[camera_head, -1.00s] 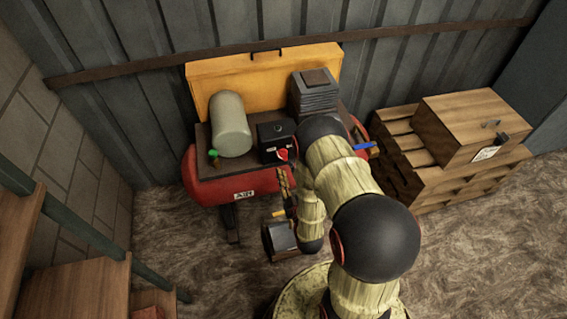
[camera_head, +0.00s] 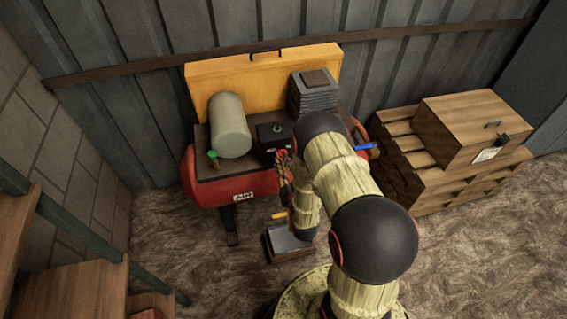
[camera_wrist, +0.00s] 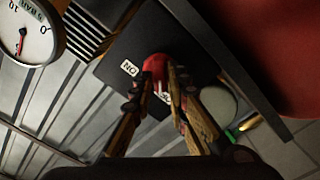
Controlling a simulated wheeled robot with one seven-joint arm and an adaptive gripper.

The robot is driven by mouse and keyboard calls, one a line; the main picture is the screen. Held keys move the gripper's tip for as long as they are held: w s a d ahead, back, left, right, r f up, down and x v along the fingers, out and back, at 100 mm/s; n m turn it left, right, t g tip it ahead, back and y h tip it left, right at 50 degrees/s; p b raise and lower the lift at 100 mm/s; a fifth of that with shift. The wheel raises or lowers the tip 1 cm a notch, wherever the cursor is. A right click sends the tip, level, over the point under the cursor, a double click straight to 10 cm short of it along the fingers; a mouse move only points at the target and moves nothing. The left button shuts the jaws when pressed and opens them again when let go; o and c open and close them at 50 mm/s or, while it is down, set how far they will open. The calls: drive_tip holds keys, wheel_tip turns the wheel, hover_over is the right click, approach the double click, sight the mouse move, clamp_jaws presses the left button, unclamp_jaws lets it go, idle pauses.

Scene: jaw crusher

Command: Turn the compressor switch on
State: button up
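The compressor is a red tank (camera_head: 213,195) with an "AIR" label, near the back wall. A black switch box (camera_head: 270,133) sits on its top. In the wrist view the box (camera_wrist: 112,55) carries a round red knob (camera_wrist: 154,67), with an "ON" label (camera_wrist: 130,68) to its left and another label below, partly hidden. My gripper (camera_wrist: 154,82) is open, its two fingers apart on either side of the knob. The right fingertip overlaps the knob's edge; I cannot tell whether it touches. In the head view my gripper (camera_head: 284,164) is at the box's front.
A grey-green cylinder (camera_head: 229,125) and a green-handled valve (camera_head: 213,157) are left of the box. A gauge (camera_wrist: 24,32) shows in the wrist view. A finned block (camera_head: 312,97) and a blue handle (camera_head: 363,147) are to the right. A wooden crate (camera_head: 460,130) stands on pallets farther right.

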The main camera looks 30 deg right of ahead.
clamp_jaws()
drive_tip(key=shift+m, duration=0.4)
drive_tip(key=m+b, duration=0.1)
drive_tip(key=m, duration=0.7)
drive_tip(key=m+b, duration=0.2)
drive_tip(key=m, duration=0.6)
drive_tip(key=shift+d+m, duration=0.2)
drive_tip(key=shift+m, duration=0.5)
drive_tip(key=shift+o, duration=2.3)
unclamp_jaws()
drive_tip(key=shift+s, duration=0.1)
